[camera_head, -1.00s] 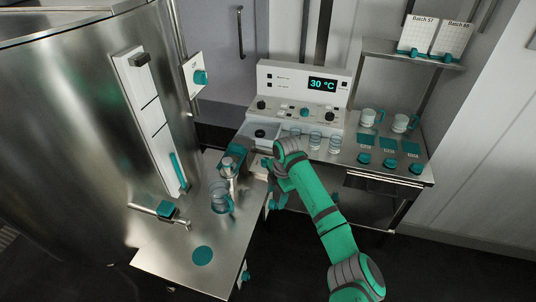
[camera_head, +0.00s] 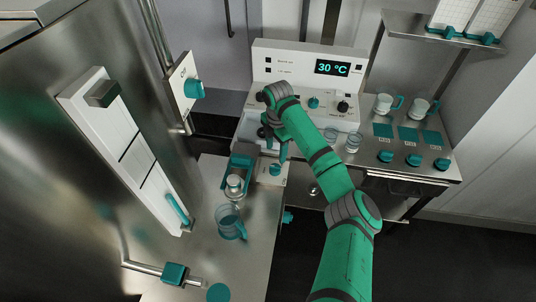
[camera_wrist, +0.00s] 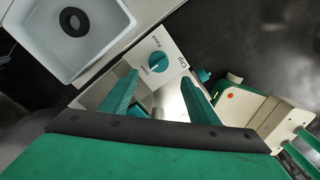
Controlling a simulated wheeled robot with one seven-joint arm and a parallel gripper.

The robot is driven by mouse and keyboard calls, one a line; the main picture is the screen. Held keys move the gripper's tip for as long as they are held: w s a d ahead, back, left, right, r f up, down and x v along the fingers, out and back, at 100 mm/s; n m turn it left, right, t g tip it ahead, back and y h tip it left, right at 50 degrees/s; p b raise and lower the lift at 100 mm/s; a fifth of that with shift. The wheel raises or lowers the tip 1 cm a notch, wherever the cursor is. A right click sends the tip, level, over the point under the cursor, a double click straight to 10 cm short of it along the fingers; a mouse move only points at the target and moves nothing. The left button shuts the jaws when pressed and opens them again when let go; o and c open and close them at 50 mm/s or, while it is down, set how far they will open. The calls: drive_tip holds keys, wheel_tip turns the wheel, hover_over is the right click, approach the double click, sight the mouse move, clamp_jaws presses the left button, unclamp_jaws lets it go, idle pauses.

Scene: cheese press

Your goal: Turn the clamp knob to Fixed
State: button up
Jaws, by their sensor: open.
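The clamp knob is a small round teal knob (camera_wrist: 158,62) on a white plate (camera_wrist: 176,58) lettered "Clip", with smaller position words beside the knob. In the head view the knob (camera_head: 275,169) sits on the plate at the edge of the steel table. My gripper (camera_wrist: 159,77) is open, its two teal fingers spread to the left and right of the knob in the wrist view. I see no contact with it. In the head view my gripper (camera_head: 274,143) hangs just above the plate. Which word the knob points to is hard to tell.
A white basin with a dark ring (camera_wrist: 74,20) lies beside the plate. A glass jug (camera_head: 229,222) and a small clamped vessel (camera_head: 235,186) stand left of my gripper. A control panel (camera_head: 300,88) reading 30 °C is behind. Beakers (camera_head: 352,142) stand right.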

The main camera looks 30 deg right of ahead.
sight(275, 166)
wheel_tip(275, 166, down, 11)
drive_tip(key=shift+w+r, duration=0.1)
drive_tip(key=shift+w, duration=0.05)
idle(0.4)
drive_tip(key=shift+w, duration=0.1)
drive_tip(key=c, duration=1)
